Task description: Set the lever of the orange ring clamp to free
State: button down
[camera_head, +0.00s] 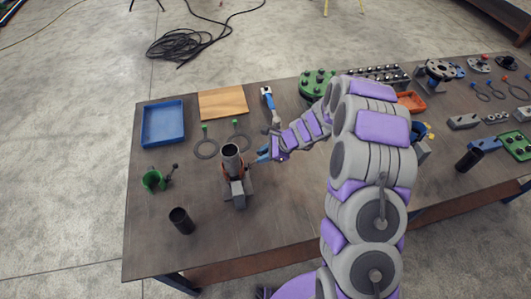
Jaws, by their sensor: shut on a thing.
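The orange ring clamp (224,169) sits around an upright dark pipe (231,152). The pipe stands at a grey block-like holder (237,192) on the left part of the table. My gripper (255,160), with blue fingers, reaches in from the right and is close against the right side of the clamp. It is shut on the clamp's lever, as far as the small view shows. The lever is mostly hidden by the fingers, and its exact angle cannot be told.
A green ring clamp (153,180) and a short dark pipe (182,220) stand to the left and front. A blue tray (163,124), a wooden board (223,103) and rings with green handles (206,148) lie behind.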

jog(key=shift+a, duration=0.15)
jog(key=shift+s, duration=0.1)
jog(key=c, duration=0.9)
grip_release()
jog(key=shift+a, duration=0.1)
jog(key=shift+c, duration=0.2)
jog(key=p+v, duration=0.1)
jog(key=v, duration=1.6)
jog(key=shift+r, duration=0.3)
jog(key=shift+a, duration=0.1)
